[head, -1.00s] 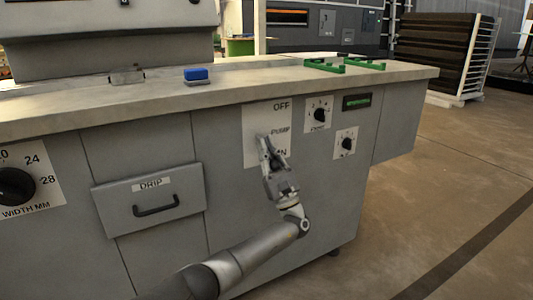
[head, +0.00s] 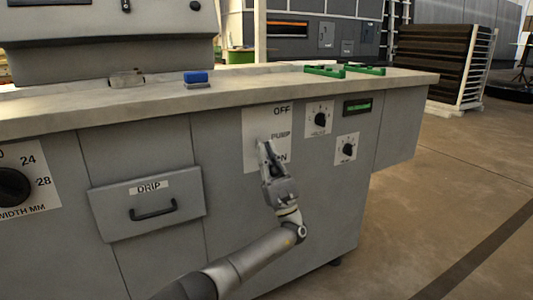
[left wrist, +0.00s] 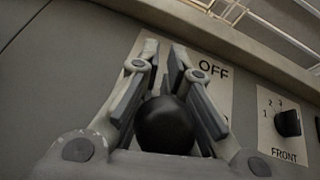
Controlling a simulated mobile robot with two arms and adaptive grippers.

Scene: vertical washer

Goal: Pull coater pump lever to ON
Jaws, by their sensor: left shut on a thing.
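The coater pump panel (head: 255,125) is a pale plate on the grey machine front, marked OFF at the top, PUMP in the middle and ON, partly covered, at the bottom. My left gripper (head: 264,147) is in front of this plate and hides the lever in the head view. In the left wrist view my left gripper (left wrist: 173,85) has its fingers shut around the lever's round black knob (left wrist: 165,125). The OFF label shows beyond the fingers there. My right gripper is not in view.
Two plates with black knobs, one at the upper right (head: 319,119) and one lower (head: 346,148), sit right of the pump panel. A DRIP drawer (head: 150,205) is at left. The worktop edge (head: 230,97) overhangs above. Open floor (head: 450,200) lies to the right.

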